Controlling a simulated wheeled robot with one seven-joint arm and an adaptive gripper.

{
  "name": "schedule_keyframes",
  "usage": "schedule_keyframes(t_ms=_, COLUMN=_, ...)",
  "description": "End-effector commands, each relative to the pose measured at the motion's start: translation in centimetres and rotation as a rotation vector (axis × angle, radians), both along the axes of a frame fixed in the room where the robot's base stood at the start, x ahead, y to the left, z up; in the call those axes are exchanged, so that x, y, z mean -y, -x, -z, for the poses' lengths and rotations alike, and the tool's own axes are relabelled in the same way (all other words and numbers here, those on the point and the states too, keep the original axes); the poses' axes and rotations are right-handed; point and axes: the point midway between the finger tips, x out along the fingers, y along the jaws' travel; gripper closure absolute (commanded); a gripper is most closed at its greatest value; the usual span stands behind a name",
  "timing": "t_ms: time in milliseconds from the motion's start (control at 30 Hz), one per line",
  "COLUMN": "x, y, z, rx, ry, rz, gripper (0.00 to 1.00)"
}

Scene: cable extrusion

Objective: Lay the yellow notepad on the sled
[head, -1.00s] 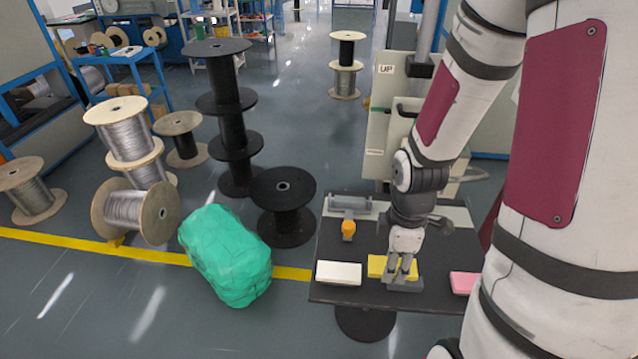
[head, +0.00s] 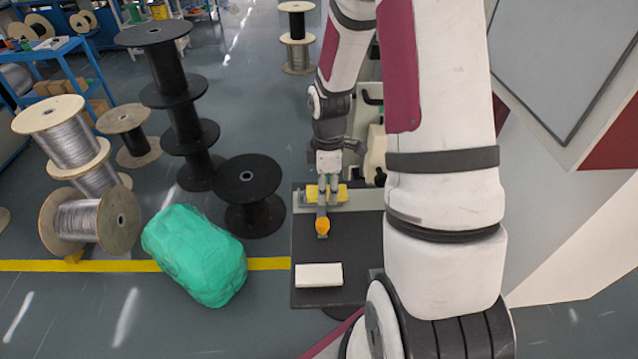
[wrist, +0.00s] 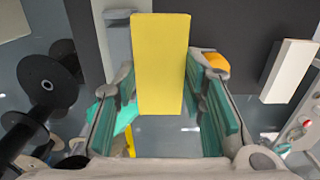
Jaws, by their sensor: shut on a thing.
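The yellow notepad (head: 343,193) is held between the fingertips of my gripper (head: 328,198) over the back of the dark table. In the wrist view the notepad (wrist: 160,65) is a long yellow block between the green-padded fingers. What I take to be the sled (head: 302,197) is a grey piece at the table's back edge, mostly hidden under the notepad and gripper. A grey part of it shows left of the notepad in the wrist view (wrist: 117,38). An orange knob (head: 322,226) stands in front of it. I cannot tell whether notepad and sled touch.
A white block (head: 319,275) lies near the front of the dark table (head: 350,235). My arm hides the table's right part. A green wrapped bundle (head: 195,255) and a black spool (head: 248,190) stand on the floor to the left.

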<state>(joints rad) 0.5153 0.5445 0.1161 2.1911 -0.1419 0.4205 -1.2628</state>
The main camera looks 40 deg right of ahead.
Motion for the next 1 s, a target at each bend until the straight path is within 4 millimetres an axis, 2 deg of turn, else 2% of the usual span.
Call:
schedule_keyframes(t_ms=100, x=0.8, y=-2.6, z=0.3, rx=0.001, ry=0.001, rz=0.000, gripper=0.90)
schedule_keyframes(t_ms=300, x=1.5, y=-4.8, z=0.5, rx=-0.001, ry=0.001, rz=0.000, gripper=0.90)
schedule_keyframes(t_ms=467, x=1.6, y=-5.0, z=1.1, rx=-0.002, ry=0.000, rz=0.000, gripper=0.90)
schedule_keyframes(t_ms=700, x=1.6, y=-4.9, z=3.9, rx=-0.002, ry=0.000, rz=0.000, gripper=0.90)
schedule_keyframes(t_ms=1000, x=1.6, y=-5.0, z=4.1, rx=0.000, ry=0.000, rz=0.001, gripper=0.90)
